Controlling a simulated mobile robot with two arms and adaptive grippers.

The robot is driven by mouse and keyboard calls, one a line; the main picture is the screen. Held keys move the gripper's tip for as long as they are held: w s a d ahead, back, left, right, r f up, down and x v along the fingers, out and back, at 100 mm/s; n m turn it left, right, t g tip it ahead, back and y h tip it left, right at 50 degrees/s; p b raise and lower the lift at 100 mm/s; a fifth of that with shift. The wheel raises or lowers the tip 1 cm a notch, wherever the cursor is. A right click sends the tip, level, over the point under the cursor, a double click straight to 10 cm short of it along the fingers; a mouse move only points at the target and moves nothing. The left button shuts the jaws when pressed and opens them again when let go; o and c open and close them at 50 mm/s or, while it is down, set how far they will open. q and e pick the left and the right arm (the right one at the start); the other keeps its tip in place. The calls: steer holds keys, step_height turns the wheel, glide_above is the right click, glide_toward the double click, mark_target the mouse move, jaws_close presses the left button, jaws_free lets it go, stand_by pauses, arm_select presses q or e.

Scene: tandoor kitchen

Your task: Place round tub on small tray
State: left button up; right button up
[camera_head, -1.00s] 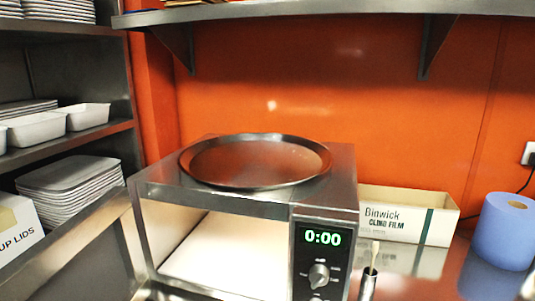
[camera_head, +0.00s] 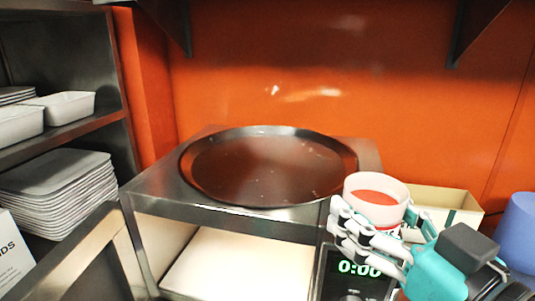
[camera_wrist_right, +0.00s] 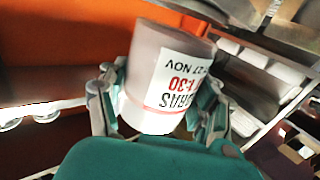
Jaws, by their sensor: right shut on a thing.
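The round tub (camera_head: 375,197) is white with reddish contents, and its open top faces up. My right gripper (camera_head: 368,232) is shut on it, at the front right corner of the microwave. In the right wrist view the tub (camera_wrist_right: 165,75) sits between the fingers of the right gripper (camera_wrist_right: 155,115), and a printed label shows on its side. The small tray (camera_head: 262,170) is a round, dark, shallow metal tray on top of the microwave. It looks empty. The tub is just right of its rim; whether they touch I cannot tell. My left gripper is not in view.
The steel microwave (camera_head: 225,223) stands under the tray, its display lit. A cling film box (camera_head: 440,200) and a blue roll (camera_head: 518,232) are at the right. Stacked pale trays (camera_head: 58,190) fill the left shelf. A wall shelf bracket (camera_head: 474,30) hangs above.

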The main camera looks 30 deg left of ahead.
mark_target(372, 185)
steer(key=shift+a+r, duration=0.15)
steer(key=shift+a, duration=0.35)
steer(key=shift+w+a, duration=0.1)
steer(key=shift+a, duration=0.05)
steer(key=shift+w, duration=0.35)
steer(key=w+p, duration=0.1)
steer(key=w, duration=0.4)
steer(key=shift+w, duration=0.35)
steer(key=w, duration=0.2)
steer(key=w+a+p, duration=0.1)
steer(key=w, duration=0.2)
steer(key=w+a+f+p, duration=0.1)
steer(key=w, duration=0.1)
steer(key=shift+w+f, duration=0.1)
steer(key=shift+w, duration=0.65)
steer(key=shift+w+f+p, duration=0.15)
steer(key=shift+w+p, duration=0.05)
steer(key=shift+p, duration=0.1)
step_height(372, 185, down, 3)
steer(key=shift+f+p, duration=0.1)
steer(key=shift+p, duration=0.5)
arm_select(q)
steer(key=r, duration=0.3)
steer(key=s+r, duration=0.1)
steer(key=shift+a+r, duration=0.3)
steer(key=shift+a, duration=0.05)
arm_select(e)
steer(key=shift+f, duration=0.15)
